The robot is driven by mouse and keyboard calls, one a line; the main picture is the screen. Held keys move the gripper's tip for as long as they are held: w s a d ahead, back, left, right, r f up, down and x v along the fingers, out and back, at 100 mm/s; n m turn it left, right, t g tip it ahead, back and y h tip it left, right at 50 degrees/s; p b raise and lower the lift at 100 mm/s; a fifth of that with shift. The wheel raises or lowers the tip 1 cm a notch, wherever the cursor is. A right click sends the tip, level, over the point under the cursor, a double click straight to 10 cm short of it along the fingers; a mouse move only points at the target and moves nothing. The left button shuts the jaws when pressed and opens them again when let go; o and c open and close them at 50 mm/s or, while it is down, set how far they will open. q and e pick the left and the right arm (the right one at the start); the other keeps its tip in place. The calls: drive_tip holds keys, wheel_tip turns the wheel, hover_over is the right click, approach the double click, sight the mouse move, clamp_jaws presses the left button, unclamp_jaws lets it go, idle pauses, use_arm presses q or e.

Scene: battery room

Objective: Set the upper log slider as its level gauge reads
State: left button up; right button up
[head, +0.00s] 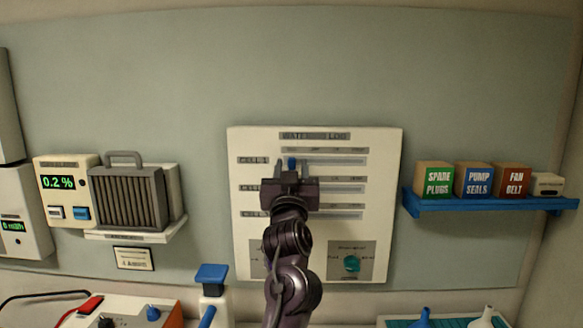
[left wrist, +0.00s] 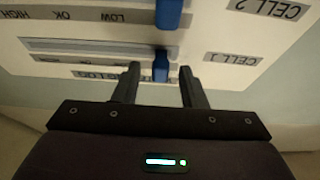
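The white log panel (head: 384,200) hangs on the wall with three slider rows marked as cells. The upper slider's blue knob (head: 292,162) is near the left of its slot, and it also shows in the left wrist view (left wrist: 161,66). My left gripper (head: 292,169) is open, its fingertips on either side of that knob, with gaps visible in the left wrist view (left wrist: 160,72). The wrist picture is upside down; a second blue knob (left wrist: 169,12) belongs to the cell 2 row. My arm hides part of the lower rows. I cannot make out a level gauge. My right gripper is not in view.
A blue shelf (head: 490,204) with small boxes is to the right. A meter reading 0.2 % (head: 64,163) and a grey ribbed case (head: 128,198) are to the left. The wall above the panel is clear.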

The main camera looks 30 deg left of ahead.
use_arm(q)
drive_tip(key=shift+s, duration=0.1)
drive_tip(key=c, duration=0.4)
clamp_jaws()
